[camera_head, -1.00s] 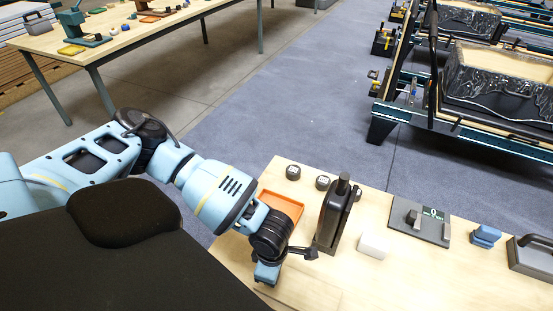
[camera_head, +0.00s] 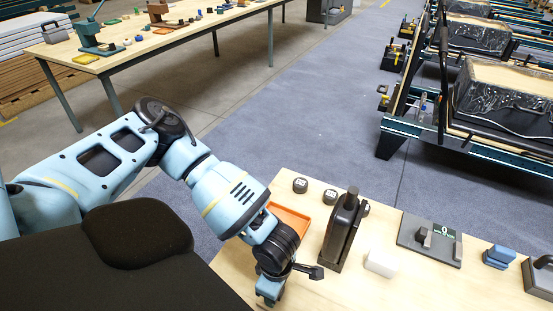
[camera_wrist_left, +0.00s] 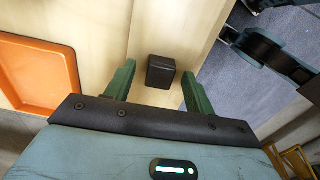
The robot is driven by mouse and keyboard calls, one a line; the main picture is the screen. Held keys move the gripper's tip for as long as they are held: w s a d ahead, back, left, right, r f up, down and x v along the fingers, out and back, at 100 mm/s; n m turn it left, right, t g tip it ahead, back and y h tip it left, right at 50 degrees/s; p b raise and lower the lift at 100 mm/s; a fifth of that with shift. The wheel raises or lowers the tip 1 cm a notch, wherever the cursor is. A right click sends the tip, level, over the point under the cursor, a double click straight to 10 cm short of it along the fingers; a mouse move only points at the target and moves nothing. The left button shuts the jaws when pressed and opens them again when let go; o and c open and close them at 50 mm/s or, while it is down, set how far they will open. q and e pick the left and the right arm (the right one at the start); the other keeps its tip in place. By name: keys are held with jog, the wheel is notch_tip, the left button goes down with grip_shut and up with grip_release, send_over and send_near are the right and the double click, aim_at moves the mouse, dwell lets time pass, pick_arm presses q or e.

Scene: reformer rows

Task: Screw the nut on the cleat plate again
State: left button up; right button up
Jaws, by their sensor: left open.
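A flat grey plate (camera_head: 408,237) lies on the near table, with small grey blocks and a dark green label with a white mark on it; it looks like the cleat plate. My left gripper (camera_head: 268,298) points down at the near part of this table, left of the plate. In the left wrist view its green fingers (camera_wrist_left: 158,88) are open and apart. A small black block (camera_wrist_left: 161,71) lies on the wood between and just beyond the fingertips, not gripped. I cannot tell whether it is the nut. My right gripper is not in view.
An orange tray (camera_head: 293,212) lies just behind my left wrist. A tall black device (camera_head: 342,232), a white block (camera_head: 380,263), two dark round pieces (camera_head: 300,185) and blue blocks (camera_head: 499,257) stand on the table. A dark handled tool (camera_head: 540,277) is at far right.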

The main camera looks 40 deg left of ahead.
pick_arm(q)
notch_tip(320, 180, up, 7)
jog(key=shift+f+p, duration=0.1)
jog(key=shift+p, duration=0.5)
jog(key=shift+r, duration=0.55)
notch_tip(320, 180, up, 7)
jog(key=p, duration=0.5)
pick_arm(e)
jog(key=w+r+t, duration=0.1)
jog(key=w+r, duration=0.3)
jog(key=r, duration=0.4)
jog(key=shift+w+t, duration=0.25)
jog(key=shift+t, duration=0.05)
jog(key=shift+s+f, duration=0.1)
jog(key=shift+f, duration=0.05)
